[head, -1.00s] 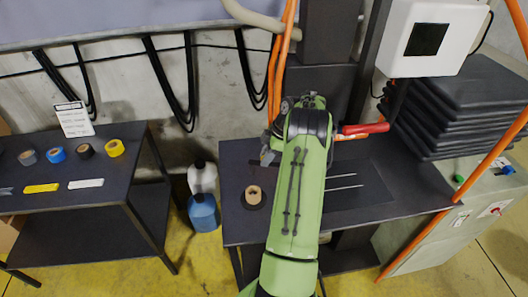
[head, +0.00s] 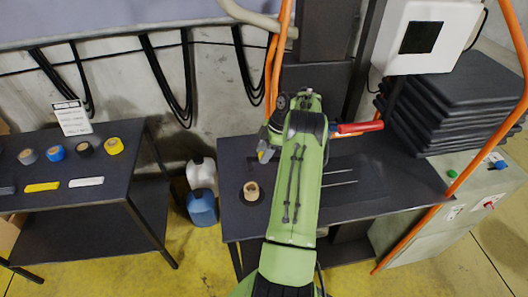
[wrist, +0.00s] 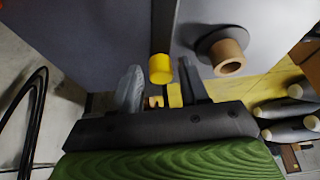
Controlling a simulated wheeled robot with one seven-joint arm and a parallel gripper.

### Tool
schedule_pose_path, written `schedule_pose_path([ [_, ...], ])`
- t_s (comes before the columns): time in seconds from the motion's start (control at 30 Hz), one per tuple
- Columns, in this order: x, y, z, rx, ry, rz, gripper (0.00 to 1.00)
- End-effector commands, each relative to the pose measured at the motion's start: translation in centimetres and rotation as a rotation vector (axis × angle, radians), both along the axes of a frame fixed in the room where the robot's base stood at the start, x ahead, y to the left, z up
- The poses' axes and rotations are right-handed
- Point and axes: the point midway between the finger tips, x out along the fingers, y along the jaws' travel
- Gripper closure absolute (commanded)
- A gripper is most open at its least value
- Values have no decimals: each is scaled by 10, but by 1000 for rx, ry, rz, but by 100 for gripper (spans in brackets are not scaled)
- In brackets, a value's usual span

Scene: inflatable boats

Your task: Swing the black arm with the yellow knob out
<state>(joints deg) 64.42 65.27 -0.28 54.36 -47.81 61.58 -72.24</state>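The yellow knob (wrist: 160,69) sits at the end of the black arm (wrist: 164,25) in the wrist view. My gripper (wrist: 158,72) is open, with one grey finger on each side of the knob. The knob shows in the gap near the fingertips, and I see no clear contact. In the head view my gripper (head: 265,153) is at the left of my green arm, above the dark bench. The black arm cannot be made out there, as my arm covers much of that area.
A brown ring on a dark round base (head: 251,191) stands on the bench (head: 335,220), close by my gripper. A red handle (head: 360,127) and two thin rods (head: 340,178) lie right of my arm. White and blue canisters (head: 202,208) stand left of the bench.

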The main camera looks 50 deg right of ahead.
Motion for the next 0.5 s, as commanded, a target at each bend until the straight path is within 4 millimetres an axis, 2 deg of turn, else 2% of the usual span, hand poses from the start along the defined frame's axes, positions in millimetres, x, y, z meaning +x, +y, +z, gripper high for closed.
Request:
schedule_pose_path([
  [0.33,-1,0,2,1,1,-1,48],
  [0.43,-4,-5,14,0,-1,-4,48],
  [0.5,-8,-10,30,-1,-3,-5,48],
])
